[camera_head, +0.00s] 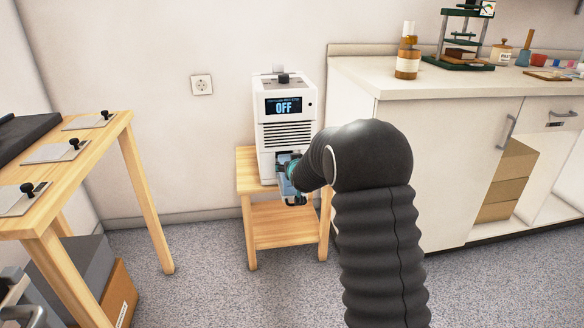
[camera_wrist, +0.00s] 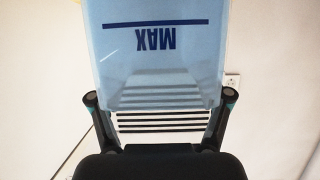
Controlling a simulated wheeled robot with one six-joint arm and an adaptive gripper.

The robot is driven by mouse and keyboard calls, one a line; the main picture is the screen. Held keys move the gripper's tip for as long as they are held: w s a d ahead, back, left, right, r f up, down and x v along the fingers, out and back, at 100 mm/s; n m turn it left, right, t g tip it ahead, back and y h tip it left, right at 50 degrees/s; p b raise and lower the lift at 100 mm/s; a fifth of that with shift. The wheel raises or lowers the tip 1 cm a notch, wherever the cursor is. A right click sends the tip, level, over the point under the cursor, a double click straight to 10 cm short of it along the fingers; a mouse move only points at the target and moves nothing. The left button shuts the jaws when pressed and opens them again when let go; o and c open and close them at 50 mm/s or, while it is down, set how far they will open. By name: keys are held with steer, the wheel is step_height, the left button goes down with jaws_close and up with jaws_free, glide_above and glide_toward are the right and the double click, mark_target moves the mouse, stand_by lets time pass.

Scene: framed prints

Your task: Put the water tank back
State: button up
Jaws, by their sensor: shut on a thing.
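The water tank (camera_wrist: 155,60) is a translucent blue box with a MAX line, which reads upside down in the wrist view. My gripper (camera_wrist: 160,98) is shut on it, with one finger at each side. In the head view, the tank (camera_head: 284,187) shows only in part behind my arm, at the lower front of the white machine (camera_head: 290,133). The machine has a screen reading OFF and dark vent slots. I cannot tell whether the tank is inside the machine's opening or just in front of it.
The machine stands on a small wooden stand (camera_head: 285,225) with a lower shelf. A wooden table (camera_head: 85,150) with flat plates stands at the left. A white counter (camera_head: 455,85) with a bottle (camera_head: 407,62) is at the right. The floor (camera_head: 205,270) between is clear.

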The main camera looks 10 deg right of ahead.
steer(key=o, duration=1.8)
steer(key=shift+s+f, duration=0.1)
steer(key=shift+f, duration=0.4)
steer(key=shift+c, duration=0.2)
steer(key=shift+r, duration=0.1)
steer(key=shift+r, duration=0.1)
steer(key=shift+s+r, duration=0.1)
steer(key=shift+s, duration=0.15)
steer(key=s+r+g, duration=0.1)
steer(key=s+r, duration=0.2)
steer(key=s, duration=0.6)
steer(key=s+r+g, duration=0.1)
steer(key=s+r, duration=0.3)
steer(key=s, duration=0.5)
steer(key=s+r+g, duration=0.1)
steer(key=s+r, duration=0.2)
steer(key=s, duration=0.7)
steer(key=s+f+g, duration=0.2)
steer(key=s+g, duration=0.3)
steer(key=s, duration=1.9)
steer(key=shift+s+f+b, duration=0.2)
steer(key=shift+f+b, duration=0.05)
steer(key=shift+b, duration=0.05)
